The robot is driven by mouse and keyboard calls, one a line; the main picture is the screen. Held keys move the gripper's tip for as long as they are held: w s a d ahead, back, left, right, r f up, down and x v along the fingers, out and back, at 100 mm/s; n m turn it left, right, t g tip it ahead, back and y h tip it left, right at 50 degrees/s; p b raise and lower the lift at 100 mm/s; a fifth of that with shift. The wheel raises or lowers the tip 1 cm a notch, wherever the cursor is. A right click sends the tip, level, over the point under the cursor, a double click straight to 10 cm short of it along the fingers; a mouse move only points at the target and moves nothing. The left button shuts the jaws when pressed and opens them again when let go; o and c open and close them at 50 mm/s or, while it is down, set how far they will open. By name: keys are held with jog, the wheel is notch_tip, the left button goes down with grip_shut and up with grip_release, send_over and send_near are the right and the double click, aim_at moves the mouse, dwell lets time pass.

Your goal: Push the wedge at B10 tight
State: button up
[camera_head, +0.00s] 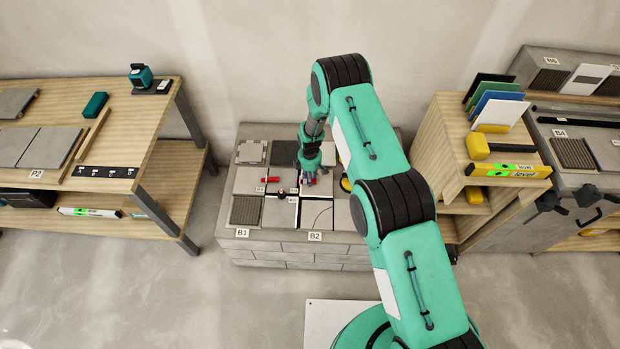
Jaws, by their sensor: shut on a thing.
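My gripper (308,174) points down over the tiled block (290,248) in the middle of the head view. It is shut on a small red piece (309,182), which looks like a wedge and is mostly hidden by the fingers. Another red wedge (273,180) lies to the left, at a seam between tiles. A small dark clip (281,194) stands where the tiles meet, just left of and below the gripper. I cannot read a B10 label. The small tags by the wedges are too small to read, and I cannot tell how tight either wedge sits.
Labels B1 (242,233) and B2 (315,237) mark the block's front edge. A wooden bench (105,177) with tiles stands at the left. A wooden stand (436,165) with coloured sheets and a yellow level (508,171) is at the right. My arm covers the block's right side.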

jog(key=shift+a+b, duration=0.35)
jog(key=shift+a, duration=0.75)
dwell(3.6)
jog(key=o, duration=1.1)
jog(key=shift+d+r, duration=0.1)
notch_tip(320, 180, up, 12)
dwell(0.5)
dwell(0.5)
